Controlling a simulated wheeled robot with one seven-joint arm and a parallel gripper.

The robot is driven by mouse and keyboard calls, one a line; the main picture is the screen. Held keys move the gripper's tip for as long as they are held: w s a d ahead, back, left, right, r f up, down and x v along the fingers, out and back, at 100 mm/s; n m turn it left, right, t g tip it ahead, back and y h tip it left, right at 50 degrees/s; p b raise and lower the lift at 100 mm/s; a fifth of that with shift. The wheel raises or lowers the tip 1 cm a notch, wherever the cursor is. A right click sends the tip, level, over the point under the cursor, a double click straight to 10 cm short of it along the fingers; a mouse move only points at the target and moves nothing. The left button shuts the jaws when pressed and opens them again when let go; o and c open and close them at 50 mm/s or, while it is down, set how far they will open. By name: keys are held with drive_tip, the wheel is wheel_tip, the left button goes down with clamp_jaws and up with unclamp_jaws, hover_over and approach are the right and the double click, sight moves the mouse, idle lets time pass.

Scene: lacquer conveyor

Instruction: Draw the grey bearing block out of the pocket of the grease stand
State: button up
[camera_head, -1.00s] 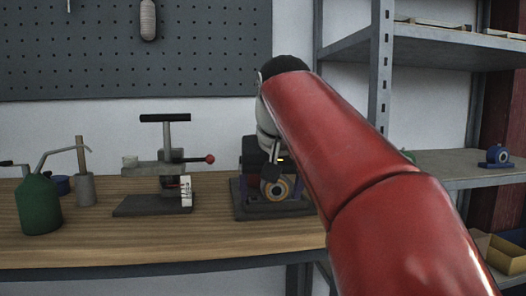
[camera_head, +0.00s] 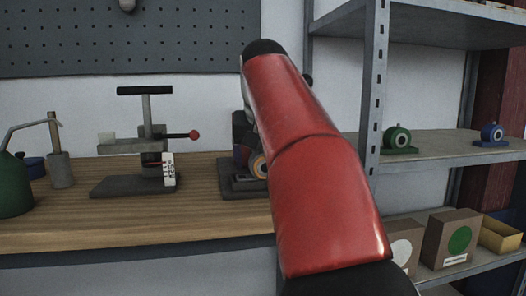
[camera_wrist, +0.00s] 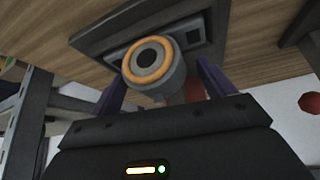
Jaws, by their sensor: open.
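The grey bearing block (camera_wrist: 158,68), with an orange ring around its dark bore, is close in front of my gripper in the wrist view. In the head view only part of the block (camera_head: 259,165) shows beside my red arm. The dark stand (camera_wrist: 200,30) is around and behind it; its base (camera_head: 240,188) rests on the bench. My gripper (camera_wrist: 160,88) is open, with a purple finger on either side of the block. Whether the fingers touch it, and how deep it sits in the pocket, I cannot tell. My arm hides most of the stand and gripper in the head view.
A press (camera_head: 148,145) with a red-knobbed lever and a white tag stands left of the stand. A green oil can (camera_head: 14,190) is at far left. A metal shelf (camera_head: 440,150) on the right holds a green bearing block (camera_head: 398,138), a blue one (camera_head: 491,134) and boxes (camera_head: 450,238).

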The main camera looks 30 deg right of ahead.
drive_tip(key=c, duration=1.2)
drive_tip(key=shift+r+p, duration=2.1)
drive_tip(key=shift+p, duration=0.25)
wheel_tip(320, 180, up, 3)
drive_tip(key=p, duration=0.3)
